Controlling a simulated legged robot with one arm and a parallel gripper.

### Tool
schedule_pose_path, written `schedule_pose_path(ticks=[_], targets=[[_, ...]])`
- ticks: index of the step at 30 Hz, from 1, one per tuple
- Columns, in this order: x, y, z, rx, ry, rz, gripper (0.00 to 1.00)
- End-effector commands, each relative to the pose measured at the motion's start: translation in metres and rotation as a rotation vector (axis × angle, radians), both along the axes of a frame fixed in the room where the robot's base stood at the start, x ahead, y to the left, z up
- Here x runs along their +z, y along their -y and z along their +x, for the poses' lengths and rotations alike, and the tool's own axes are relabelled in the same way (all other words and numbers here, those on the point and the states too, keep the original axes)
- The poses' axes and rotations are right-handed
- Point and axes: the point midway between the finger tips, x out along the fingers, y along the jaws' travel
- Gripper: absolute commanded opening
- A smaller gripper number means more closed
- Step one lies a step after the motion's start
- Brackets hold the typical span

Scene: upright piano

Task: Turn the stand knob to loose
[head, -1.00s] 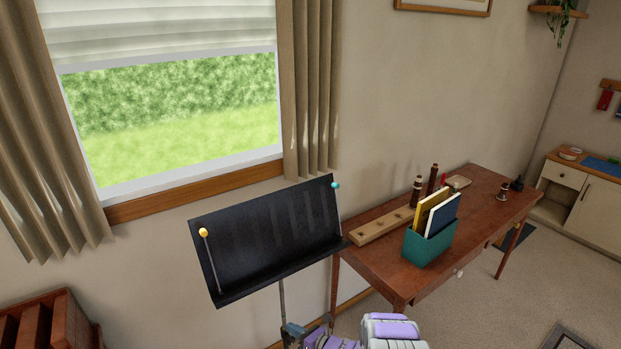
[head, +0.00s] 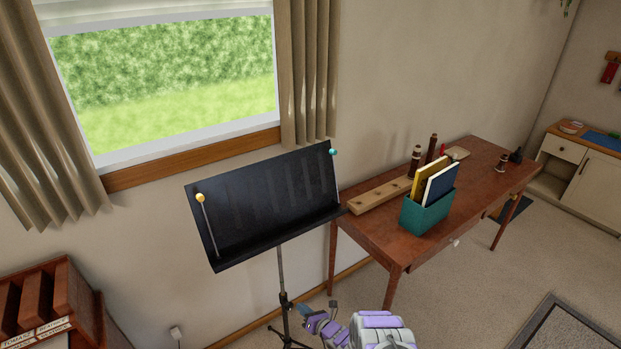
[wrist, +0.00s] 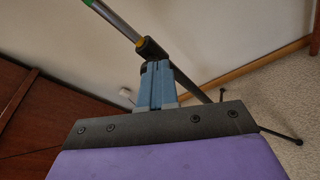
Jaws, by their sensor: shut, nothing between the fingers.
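The black music stand (head: 265,205) stands upright on a thin pole before the window. A dark collar with the knob area (head: 284,298) sits on the pole below the desk. In the wrist view the collar (wrist: 150,48) shows an orange-yellow spot, with the pole running diagonally through it. My gripper (head: 305,310) is just right of the pole in the head view. Its blue fingers (wrist: 156,68) are shut and empty, with tips at the collar's lower edge in the picture. I cannot tell whether they touch it. The knob's setting is too small to read.
A wooden table (head: 385,235) with a teal box (head: 425,215) of books stands to the right. A brown wooden unit (head: 60,300) is at lower left. Stand legs (wrist: 280,134) spread over the floor. Open carpet (head: 470,290) lies at right.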

Motion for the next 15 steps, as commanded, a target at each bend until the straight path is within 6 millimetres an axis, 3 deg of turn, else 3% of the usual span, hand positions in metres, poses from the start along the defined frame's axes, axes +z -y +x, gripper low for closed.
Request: schedule_pose_path(ticks=[6, 15], targets=[[-0.002, -0.012, 0.017, 0.001, -0.001, -0.002, 0.0], [0.001, -0.017, 0.025, 0.001, 0.001, 0.001, 0.0]])
